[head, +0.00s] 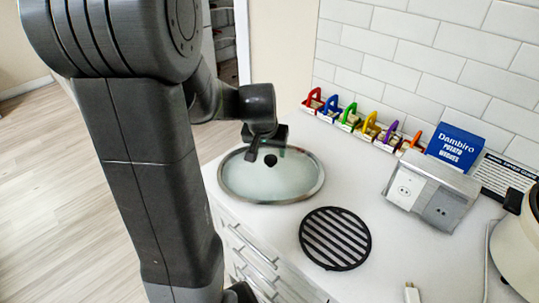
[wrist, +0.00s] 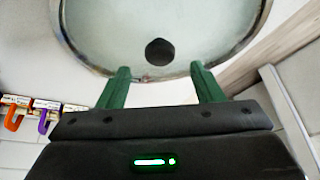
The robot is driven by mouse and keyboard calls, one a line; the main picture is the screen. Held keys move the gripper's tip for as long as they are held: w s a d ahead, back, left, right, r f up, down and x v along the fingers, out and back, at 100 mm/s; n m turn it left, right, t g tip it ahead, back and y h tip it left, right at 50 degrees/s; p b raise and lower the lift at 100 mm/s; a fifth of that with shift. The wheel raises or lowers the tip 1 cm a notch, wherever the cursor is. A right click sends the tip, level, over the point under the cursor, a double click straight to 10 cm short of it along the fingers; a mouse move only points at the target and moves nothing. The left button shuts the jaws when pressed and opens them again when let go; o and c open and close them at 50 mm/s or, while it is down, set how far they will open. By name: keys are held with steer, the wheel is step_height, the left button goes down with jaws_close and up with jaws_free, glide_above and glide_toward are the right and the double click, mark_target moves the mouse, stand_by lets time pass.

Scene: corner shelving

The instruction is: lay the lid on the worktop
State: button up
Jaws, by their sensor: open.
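The lid (head: 255,184) is a round pale glass disc with a metal rim and a dark knob (head: 270,160). It appears to lie flat on the white worktop (head: 385,262), close to its left end and front edge. My gripper (head: 258,152) is just above the lid's far part, near the knob. In the wrist view, the green fingers of my gripper (wrist: 163,78) are apart with nothing between them. The lid (wrist: 110,35) fills the top of that view, and its knob (wrist: 159,52) shows beyond the fingertips. The knob looks free of the fingers.
A black slatted trivet (head: 335,238) lies right of the lid. Several small boxes with coloured handles (head: 360,125) line the tiled wall. A blue box (head: 454,147), a socket unit (head: 432,192) and a cream appliance (head: 518,245) stand at the right. Drawers (head: 245,250) are below.

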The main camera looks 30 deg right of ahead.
steer(key=v, duration=0.7)
steer(key=shift+w+r, duration=0.1)
